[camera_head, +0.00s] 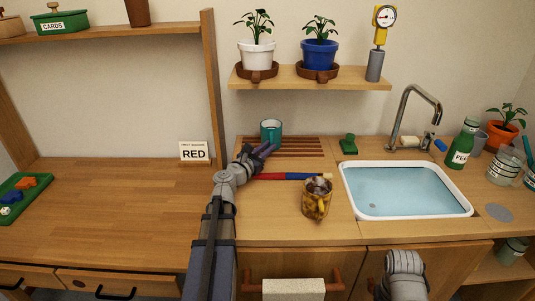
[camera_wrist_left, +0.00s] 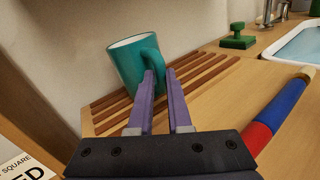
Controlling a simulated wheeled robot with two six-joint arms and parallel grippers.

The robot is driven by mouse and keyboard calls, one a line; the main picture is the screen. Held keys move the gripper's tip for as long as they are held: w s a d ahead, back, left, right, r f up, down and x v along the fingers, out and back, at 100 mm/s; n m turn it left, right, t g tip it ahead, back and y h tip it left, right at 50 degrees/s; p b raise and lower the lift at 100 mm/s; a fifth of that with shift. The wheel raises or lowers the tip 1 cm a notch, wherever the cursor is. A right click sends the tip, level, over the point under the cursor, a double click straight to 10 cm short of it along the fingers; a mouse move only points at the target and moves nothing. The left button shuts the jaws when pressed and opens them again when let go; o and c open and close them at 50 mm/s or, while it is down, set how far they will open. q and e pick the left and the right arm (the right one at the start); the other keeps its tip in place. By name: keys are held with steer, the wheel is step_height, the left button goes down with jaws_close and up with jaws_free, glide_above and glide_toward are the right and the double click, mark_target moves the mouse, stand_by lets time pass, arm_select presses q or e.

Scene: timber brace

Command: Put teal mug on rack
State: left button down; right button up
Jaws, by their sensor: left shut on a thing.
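The teal mug (camera_head: 271,130) is at the left end of the slatted wooden rack (camera_head: 305,147), near the wall. It also shows in the left wrist view (camera_wrist_left: 126,66), upright, with its handle toward my fingers. My left gripper (camera_head: 266,151) has its purple fingers (camera_wrist_left: 161,92) shut on the mug's handle. The slats (camera_wrist_left: 200,75) lie beneath the mug and fingers. The fingers partly hide the mug's lower side, and I cannot tell whether its base touches the slats. Part of my right arm shows at the bottom of the head view; its gripper does not.
An amber mug (camera_head: 316,202) and a red-and-blue rod (camera_head: 285,177) are on the counter in front of the rack. A shelf (camera_head: 300,79) with potted plants hangs above.

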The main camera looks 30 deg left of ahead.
arm_select(q)
steer(key=shift+r, duration=0.1)
steer(key=shift+f, duration=0.25)
steer(key=c, duration=0.8)
jaws_free()
steer(key=shift+r, duration=0.15)
steer(key=shift+c, duration=0.2)
